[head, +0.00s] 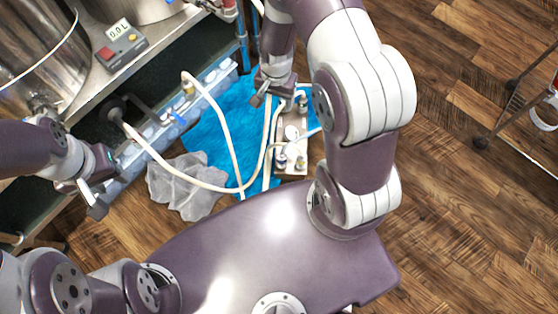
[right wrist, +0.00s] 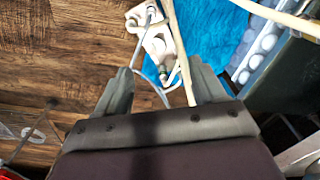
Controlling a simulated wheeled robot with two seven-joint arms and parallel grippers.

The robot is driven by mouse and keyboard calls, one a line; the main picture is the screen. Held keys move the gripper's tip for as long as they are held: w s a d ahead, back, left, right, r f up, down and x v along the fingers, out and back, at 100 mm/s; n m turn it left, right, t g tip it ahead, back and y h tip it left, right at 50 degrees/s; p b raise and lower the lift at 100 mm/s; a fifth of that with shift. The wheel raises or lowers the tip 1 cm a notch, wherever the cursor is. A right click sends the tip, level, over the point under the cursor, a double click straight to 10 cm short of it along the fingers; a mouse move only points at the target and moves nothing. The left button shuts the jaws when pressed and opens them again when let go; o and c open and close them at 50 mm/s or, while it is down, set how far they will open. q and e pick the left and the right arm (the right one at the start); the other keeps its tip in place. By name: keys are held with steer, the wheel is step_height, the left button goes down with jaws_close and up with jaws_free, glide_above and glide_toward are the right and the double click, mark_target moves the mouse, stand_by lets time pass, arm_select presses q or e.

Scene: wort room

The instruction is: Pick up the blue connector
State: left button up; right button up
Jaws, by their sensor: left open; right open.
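A small blue piece (head: 178,118) shows at the clear bottle rack along the bench edge in the head view. It is too small to tell for certain that it is the blue connector. My right gripper (head: 271,101) is open above the hoses, beside the metal plate with fittings (head: 291,154). In the right wrist view, the open fingers of my right gripper (right wrist: 162,82) have a pale hose (right wrist: 180,50) and a thinner tube passing between or below them, with no clear grip.
A blue cloth (head: 211,132) and a crumpled translucent bag (head: 187,187) lie below the bench. A long white hose (head: 160,157) loops across them. Steel vessels (head: 30,55) and a red-button box (head: 121,46) stand on the bench. Wooden floor (head: 460,220) at right is mostly clear.

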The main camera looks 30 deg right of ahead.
mark_target(282, 157)
steer(key=f+m+b, duration=0.1)
steer(key=f+b, duration=0.2)
steer(key=f, duration=0.5)
steer(key=d+f+m+b, duration=0.1)
steer(key=f+b, duration=0.3)
steer(key=f, duration=0.5)
steer(key=d+f+m+b, duration=0.1)
steer(key=f+m+b, duration=0.1)
steer(key=f, duration=0.7)
steer(key=shift+s+b, duration=0.4)
steer(key=shift+b, duration=0.4)
step_height(282, 157, down, 7)
steer(key=b, duration=0.4)
steer(key=shift+r, duration=0.2)
steer(key=f+b, duration=0.4)
steer(key=f, duration=0.1)
steer(key=shift+s+a+f+b, duration=0.15)
steer(key=shift+s+a+b, duration=0.05)
steer(key=shift+s+b, duration=0.2)
steer(key=shift+r, duration=0.2)
steer(key=shift+c, duration=0.6)
arm_select(q)
step_height(282, 157, down, 24)
steer(key=shift+s, duration=0.25)
arm_select(e)
steer(key=c, duration=1)
